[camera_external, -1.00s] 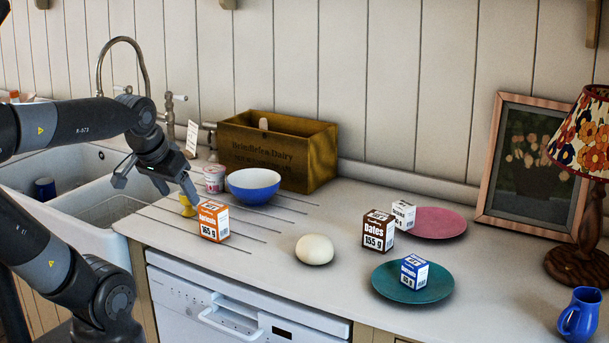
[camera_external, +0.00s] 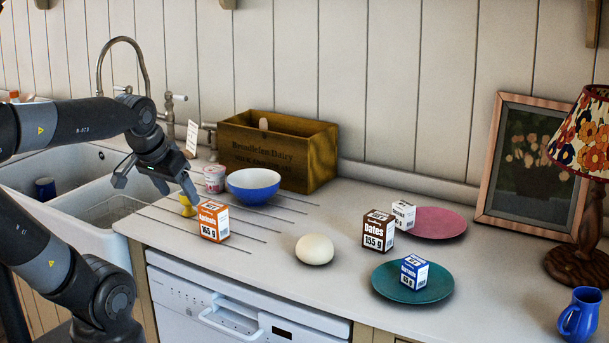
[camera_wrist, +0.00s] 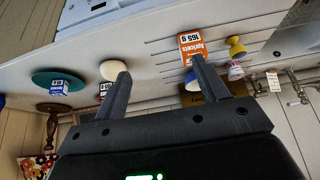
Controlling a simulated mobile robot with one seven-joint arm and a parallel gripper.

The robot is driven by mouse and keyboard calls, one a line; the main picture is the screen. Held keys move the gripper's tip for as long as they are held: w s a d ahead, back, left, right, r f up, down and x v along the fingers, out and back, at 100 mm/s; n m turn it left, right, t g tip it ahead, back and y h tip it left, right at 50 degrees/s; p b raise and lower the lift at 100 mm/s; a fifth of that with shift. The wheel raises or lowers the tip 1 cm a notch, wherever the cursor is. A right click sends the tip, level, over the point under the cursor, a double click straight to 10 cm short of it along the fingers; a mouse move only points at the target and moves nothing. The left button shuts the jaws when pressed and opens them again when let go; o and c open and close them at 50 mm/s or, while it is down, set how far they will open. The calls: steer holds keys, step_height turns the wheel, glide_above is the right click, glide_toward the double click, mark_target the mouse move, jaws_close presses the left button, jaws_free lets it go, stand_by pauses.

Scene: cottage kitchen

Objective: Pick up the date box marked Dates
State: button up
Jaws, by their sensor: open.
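The date box (camera_external: 378,231) is a dark brown box with a white panel, marked "Dates" and "155 g". It stands upright on the counter (camera_external: 300,285), between the white round object and the pink plate. In the wrist view a small part of the date box (camera_wrist: 104,89) shows at the left finger, which hides the rest. My gripper (camera_external: 156,190) is open and empty over the sink's right edge, far to the left of the date box. In the wrist view both fingers (camera_wrist: 160,66) are apart with nothing between them.
An orange Apricots box (camera_external: 214,221), yellow cup (camera_external: 188,206) and blue bowl (camera_external: 253,186) are near my gripper. A white round object (camera_external: 314,250) lies mid-counter. A white box (camera_external: 403,215) stands behind the date box; a teal plate (camera_external: 385,284) with a blue box (camera_external: 414,272) is in front.

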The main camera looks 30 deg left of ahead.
steer(key=shift+o, duration=0.2)
steer(key=o, duration=0.3)
steer(key=m+g, duration=0.1)
glide_above(379, 215)
steer(key=s, duration=0.3)
step_height(379, 215, down, 5)
steer(key=x, duration=1)
steer(key=shift+s+d+f, duration=0.1)
steer(key=shift+f, duration=0.1)
